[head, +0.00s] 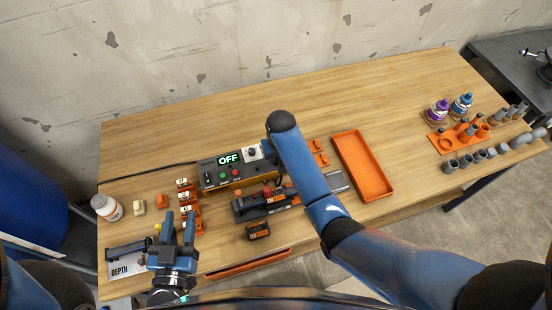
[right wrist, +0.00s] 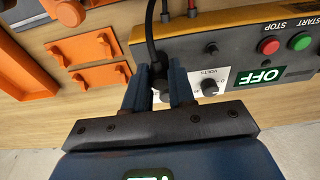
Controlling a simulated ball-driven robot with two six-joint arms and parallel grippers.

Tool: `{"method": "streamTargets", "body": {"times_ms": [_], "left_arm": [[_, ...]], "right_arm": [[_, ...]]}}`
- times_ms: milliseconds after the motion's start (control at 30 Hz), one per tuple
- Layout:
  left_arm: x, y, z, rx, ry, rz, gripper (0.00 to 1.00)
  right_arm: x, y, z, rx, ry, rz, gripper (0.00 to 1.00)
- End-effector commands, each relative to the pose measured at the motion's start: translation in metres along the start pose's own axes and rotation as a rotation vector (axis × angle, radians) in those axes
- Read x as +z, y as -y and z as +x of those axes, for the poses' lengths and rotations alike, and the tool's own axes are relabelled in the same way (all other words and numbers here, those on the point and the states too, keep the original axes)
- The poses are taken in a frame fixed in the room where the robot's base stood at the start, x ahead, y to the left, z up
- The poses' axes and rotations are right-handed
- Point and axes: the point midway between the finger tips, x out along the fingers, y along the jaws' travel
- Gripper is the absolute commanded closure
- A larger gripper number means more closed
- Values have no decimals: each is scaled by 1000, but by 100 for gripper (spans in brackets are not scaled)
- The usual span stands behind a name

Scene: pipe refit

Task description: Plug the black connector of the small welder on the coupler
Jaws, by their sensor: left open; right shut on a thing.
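The small welder (head: 225,172) is a dark grey and yellow box with a lit OFF display near the table's middle-left. It also shows in the right wrist view (right wrist: 230,48). My right gripper (right wrist: 160,82) is shut on the black connector (right wrist: 159,72) of a black cable, close beside the welder's VOLTS dial panel. My right arm hides this grip in the head view. A dark clamp fixture (head: 262,203) stands in front of the welder. I cannot make out the coupler. My left gripper (head: 177,224) is open near small numbered orange holders at the front left.
An empty orange tray (head: 362,165) lies right of the fixture. An orange-labelled black block (head: 258,230) sits in front of it. Grey fittings (head: 480,155) and bottles crowd the far right. The back of the table is clear.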

Motion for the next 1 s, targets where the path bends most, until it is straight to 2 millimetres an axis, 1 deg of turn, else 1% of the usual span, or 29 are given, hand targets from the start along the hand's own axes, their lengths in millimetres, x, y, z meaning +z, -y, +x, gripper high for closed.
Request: {"method": "streamTargets", "body": {"times_ms": [33,700,1000], "left_arm": [[-4,0,0,0,0,0,57],[-28,0,-1,0,0,0,57],[-30,0,-1,0,0,0,57]], "right_arm": [[-1,0,-4,0,0,0,100],[-4,0,-25,0,0,0,100],[-4,0,-27,0,0,0,100]]}}
